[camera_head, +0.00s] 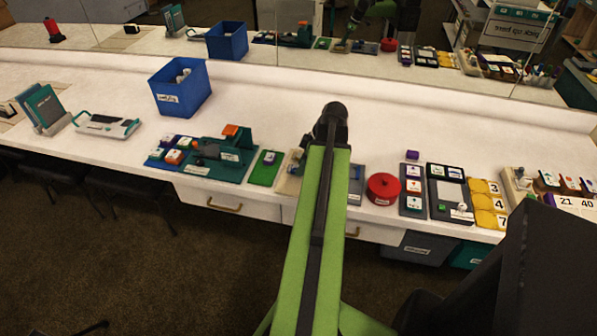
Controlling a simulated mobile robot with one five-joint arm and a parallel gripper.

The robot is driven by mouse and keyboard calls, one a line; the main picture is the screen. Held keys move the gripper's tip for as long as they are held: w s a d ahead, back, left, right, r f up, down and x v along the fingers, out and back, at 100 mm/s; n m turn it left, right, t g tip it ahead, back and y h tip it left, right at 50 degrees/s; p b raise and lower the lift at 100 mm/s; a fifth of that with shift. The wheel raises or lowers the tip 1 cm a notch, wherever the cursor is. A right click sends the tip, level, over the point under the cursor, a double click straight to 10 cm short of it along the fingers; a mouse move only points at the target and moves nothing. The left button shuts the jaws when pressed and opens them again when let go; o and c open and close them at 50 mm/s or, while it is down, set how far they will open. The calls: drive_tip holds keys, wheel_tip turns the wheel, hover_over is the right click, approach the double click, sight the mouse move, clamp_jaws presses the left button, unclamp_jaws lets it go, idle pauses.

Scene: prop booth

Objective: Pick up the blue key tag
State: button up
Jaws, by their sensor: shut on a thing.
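My green arm (317,235) reaches up the middle of the camera_head view to a dark joint (333,122) over the white counter (400,145). My gripper does not show directly; the arm covers the place behind it. My arm's reflection shows small in the mirror at the back, but I cannot make out the jaws or anything between them. I cannot pick out the blue key tag. A beige tray (289,184) is partly hidden on the left of my arm, and a grey piece (356,180) shows on its right.
A blue bin (181,97) stands at the back left. A teal stand (235,150), a green pad (265,168), a red round container (383,188) and yellow number cards (486,204) line the front edge. The counter's back strip is clear right of the bin.

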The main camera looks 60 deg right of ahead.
clamp_jaws()
drive_tip(key=r+p, duration=0.5)
drive_tip(key=shift+s+d+r, duration=0.15)
drive_tip(key=shift+s, duration=0.05)
drive_tip(key=s+d+r+p, duration=0.5)
drive_tip(key=s+p, duration=0.1)
drive_tip(key=s, duration=0.4)
drive_tip(key=shift+d+r, duration=0.15)
drive_tip(key=shift+r, duration=0.2)
